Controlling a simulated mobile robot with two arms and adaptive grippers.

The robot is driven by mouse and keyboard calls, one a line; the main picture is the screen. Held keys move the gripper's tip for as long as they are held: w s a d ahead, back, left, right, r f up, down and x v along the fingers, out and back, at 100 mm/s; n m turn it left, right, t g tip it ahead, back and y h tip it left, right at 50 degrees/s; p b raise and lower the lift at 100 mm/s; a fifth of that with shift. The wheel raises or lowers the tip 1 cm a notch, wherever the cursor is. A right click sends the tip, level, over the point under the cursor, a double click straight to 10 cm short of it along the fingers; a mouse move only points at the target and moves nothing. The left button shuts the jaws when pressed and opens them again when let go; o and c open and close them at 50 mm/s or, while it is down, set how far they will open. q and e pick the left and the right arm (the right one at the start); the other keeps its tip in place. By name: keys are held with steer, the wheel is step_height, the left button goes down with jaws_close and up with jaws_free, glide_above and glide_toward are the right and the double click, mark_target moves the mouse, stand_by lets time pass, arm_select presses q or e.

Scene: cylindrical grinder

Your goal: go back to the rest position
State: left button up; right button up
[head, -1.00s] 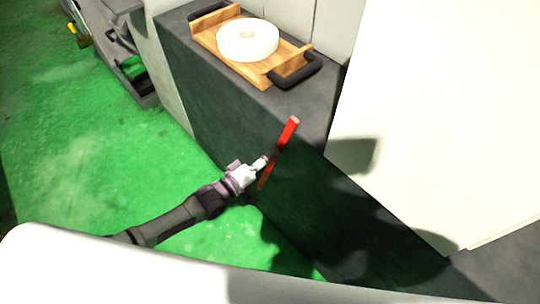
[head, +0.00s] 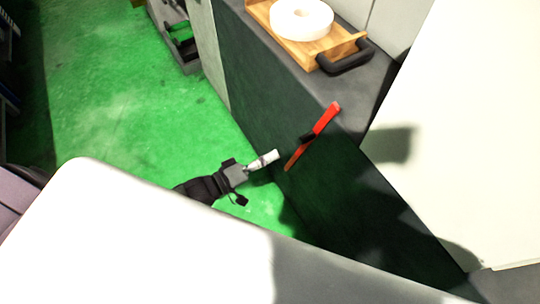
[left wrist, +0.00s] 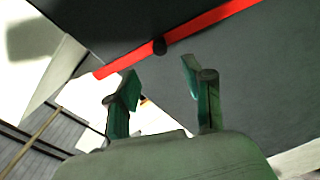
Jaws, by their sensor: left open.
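My left gripper (head: 266,159) is low in the middle of the head view, beside the dark side of the counter, with green floor behind its arm. In the left wrist view its two fingers (left wrist: 160,80) stand apart with nothing between them. A red bar (head: 318,132) with a dark knob slants along the counter's side, just right of the gripper and apart from it in the head view. The bar also crosses the top of the left wrist view (left wrist: 215,18), beyond the fingertips. My right gripper is not in view.
A wooden tray (head: 313,61) with dark handles stands on the dark counter (head: 345,95) and holds a white disc (head: 301,19). A large pale panel (head: 455,130) fills the right. Green floor (head: 110,95) lies open at left.

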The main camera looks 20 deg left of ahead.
arm_select(q)
steer(key=s+a+f+m+g+y+p, duration=0.1)
steer(key=s+a+f+g+y, duration=0.2)
steer(key=f, duration=0.6)
steer(key=s+a+f+m+g+y+p, duration=0.1)
steer(key=s+a+f+m+y, duration=0.2)
steer(key=f, duration=0.5)
steer(key=s+a+f+g+y+p, duration=0.1)
steer(key=s+a+f+g+y, duration=0.25)
steer(key=f, duration=0.55)
steer(key=s+f+m+g, duration=0.2)
steer(key=s+f, duration=0.2)
steer(key=s, duration=0.8)
steer(key=s+d+f+m+g+y, duration=0.1)
steer(key=s+f+g, duration=0.2)
steer(key=s, duration=1)
step_height(320, 180, down, 2)
steer(key=shift+s+d+f+m+g+p, duration=0.15)
steer(key=shift+s+d+m+g+p, duration=0.2)
steer(key=shift+m+p, duration=0.1)
